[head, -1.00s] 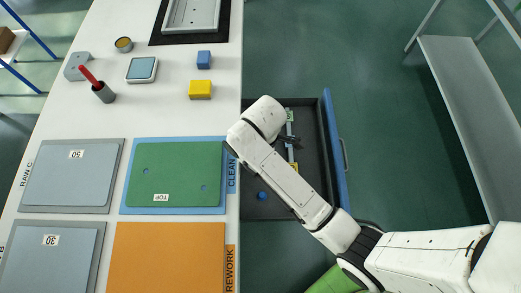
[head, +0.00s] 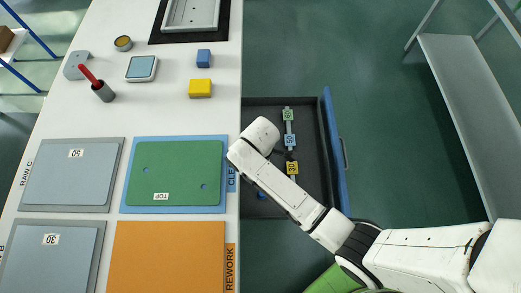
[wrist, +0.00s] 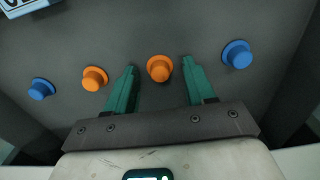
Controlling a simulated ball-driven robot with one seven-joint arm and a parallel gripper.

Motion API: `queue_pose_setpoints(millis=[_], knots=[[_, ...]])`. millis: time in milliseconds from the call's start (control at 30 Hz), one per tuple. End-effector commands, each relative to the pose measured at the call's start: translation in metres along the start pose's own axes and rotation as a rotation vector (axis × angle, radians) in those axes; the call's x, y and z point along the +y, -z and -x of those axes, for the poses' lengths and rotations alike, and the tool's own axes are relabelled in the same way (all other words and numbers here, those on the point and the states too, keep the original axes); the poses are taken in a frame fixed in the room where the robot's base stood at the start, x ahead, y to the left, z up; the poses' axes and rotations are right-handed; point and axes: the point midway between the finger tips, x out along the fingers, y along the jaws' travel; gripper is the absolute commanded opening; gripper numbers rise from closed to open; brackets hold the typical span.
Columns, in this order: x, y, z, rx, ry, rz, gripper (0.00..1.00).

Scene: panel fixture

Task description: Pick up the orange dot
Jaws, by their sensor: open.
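In the wrist view, two orange dots show as short round pegs with flanged bases on a dark grey floor. One orange dot (wrist: 159,68) appears between the tips of my gripper (wrist: 159,66); I cannot tell the height gap. The other orange dot (wrist: 94,78) is left of the left finger. My gripper is open and empty, with green fingers pointing toward the floor. In the head view, my arm covers the orange dots and most of the gripper, over the open drawer (head: 318,190).
A blue dot (wrist: 237,54) is at the right and another blue dot (wrist: 42,89) at the far left. Drawer walls stand close on both sides. Numbered tags (head: 290,140) lie in the drawer. The white table (head: 180,112) with panels and small objects borders it on the left.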

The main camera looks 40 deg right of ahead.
Motion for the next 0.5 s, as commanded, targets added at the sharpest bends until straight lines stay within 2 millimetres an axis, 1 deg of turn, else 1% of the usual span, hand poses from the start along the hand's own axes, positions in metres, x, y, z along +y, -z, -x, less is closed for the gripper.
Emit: queue_pose_setpoints(millis=[33, 67, 500], knots=[[0.0001, 0.0, 0.0001, 0.0, 0.0, 0.0, 0.53], [0.0, 0.0, 0.0002, 0.0, 0.0, 0.0, 0.5], [0.0, -0.0001, 0.0003, 0.0, 0.0, 0.0, 0.08]])
